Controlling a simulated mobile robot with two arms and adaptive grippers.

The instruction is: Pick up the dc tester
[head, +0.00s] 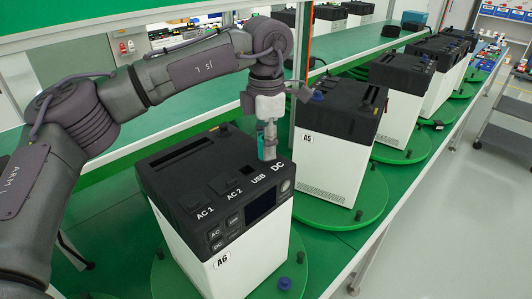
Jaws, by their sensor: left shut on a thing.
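My left gripper (268,135) points down over the near power unit marked A6 (225,270), at the back right of its black top, close to the "DC" label. It is shut on a small pale, upright piece, which I take to be the dc tester (267,148). The fingers hide much of it. Its lower end meets the unit's top by the DC spot; I cannot tell whether it sits in a socket. My right gripper is not in view.
Unit A5 (330,145) stands behind on its green turntable (375,205), with a blue knob-like piece (318,95) on top. More units (402,75) line the bench beyond. A dark blue peg (284,284) is on the near turntable.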

